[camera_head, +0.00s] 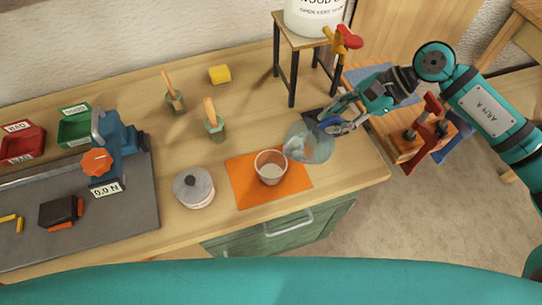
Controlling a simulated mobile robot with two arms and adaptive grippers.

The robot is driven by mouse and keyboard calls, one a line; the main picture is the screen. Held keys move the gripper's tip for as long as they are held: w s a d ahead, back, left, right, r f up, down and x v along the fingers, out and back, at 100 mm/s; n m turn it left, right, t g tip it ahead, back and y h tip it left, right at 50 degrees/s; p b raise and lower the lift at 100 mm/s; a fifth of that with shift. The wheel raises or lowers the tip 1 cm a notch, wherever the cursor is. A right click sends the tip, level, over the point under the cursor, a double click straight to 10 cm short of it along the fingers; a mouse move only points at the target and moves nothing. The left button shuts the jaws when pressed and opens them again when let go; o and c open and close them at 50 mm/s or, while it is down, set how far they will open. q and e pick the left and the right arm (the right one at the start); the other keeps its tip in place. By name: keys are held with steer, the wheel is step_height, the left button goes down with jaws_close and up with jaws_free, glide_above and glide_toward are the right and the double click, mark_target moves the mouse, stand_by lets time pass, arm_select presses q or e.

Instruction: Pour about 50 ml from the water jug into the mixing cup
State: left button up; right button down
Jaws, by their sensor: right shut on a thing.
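The clear water jug (316,147) is at the right of the worktable, beside the mixing cup. It looks tilted, with its spout side toward the cup. My right gripper (335,122) is shut on the jug at its back right side. The clear mixing cup (270,168) stands upright on an orange mat (245,187), just left of the jug. Something pale shows in the bottom of the cup. I cannot tell whether water is running between jug and cup. My left gripper is not in view.
A lidded pot (194,187) stands left of the mat. Two small jars with brushes (214,126) and a yellow block (219,74) are behind. A stand with a white container (315,16) is at the back right. A force gauge rig (118,145) fills the left.

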steer(key=shift+a, duration=0.2)
steer(key=shift+a+r, duration=0.15)
steer(key=shift+a, duration=0.05)
steer(key=shift+s+a+r+h+p, duration=0.1)
steer(key=shift+a+r+h+p, duration=0.25)
steer(key=shift+p, duration=0.9)
